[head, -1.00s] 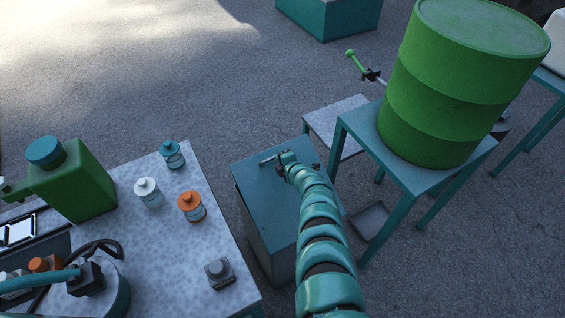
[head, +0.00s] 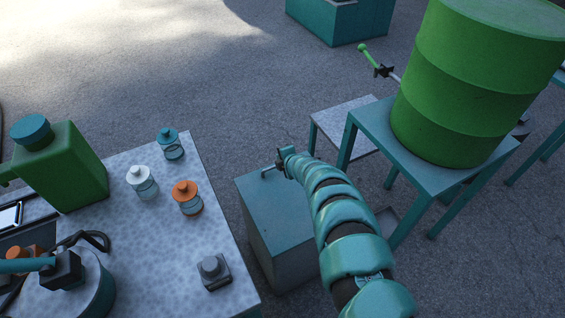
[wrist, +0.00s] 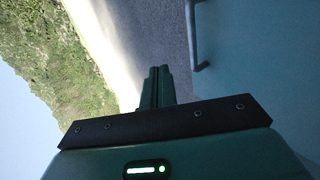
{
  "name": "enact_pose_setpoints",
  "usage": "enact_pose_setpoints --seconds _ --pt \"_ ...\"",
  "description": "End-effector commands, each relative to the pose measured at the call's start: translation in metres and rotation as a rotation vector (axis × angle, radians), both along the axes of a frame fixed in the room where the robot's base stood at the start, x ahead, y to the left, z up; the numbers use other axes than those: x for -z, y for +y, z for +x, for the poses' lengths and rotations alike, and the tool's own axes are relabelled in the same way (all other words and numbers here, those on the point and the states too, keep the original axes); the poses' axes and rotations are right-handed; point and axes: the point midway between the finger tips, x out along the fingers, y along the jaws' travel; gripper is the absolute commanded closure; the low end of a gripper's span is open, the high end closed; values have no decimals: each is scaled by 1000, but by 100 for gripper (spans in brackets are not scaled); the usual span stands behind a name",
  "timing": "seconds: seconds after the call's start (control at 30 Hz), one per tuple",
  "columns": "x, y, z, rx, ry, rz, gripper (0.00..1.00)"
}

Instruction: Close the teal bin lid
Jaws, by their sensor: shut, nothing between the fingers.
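The teal bin (head: 270,245) is a box on the ground between the speckled table and the barrel stand. Its flat teal lid (head: 262,200) lies over the top, and I see no clear gap along the visible edges. A bar handle (head: 268,170) is at the lid's far edge; it also shows in the wrist view (wrist: 193,45). My gripper (head: 283,154) is at the far edge of the lid, beside the handle. In the wrist view its fingers (wrist: 155,85) are together and empty, apart from the handle. My arm hides the lid's right part.
The speckled table (head: 150,240) on the left holds several jars and a green canister (head: 62,165). A green barrel (head: 460,85) stands on a teal stand (head: 365,125) at right. A low table (head: 335,125) is behind the bin. Open pavement lies beyond.

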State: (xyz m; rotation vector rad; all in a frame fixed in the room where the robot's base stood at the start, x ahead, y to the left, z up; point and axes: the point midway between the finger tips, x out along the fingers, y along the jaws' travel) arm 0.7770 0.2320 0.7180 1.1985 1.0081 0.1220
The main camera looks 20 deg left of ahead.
Motion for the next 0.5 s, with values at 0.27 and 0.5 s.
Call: enact_pose_setpoints --seconds 0.27,0.5 --pt "32 8 8 -2 -1 2 100" --pt "55 14 17 2 -3 1 100"
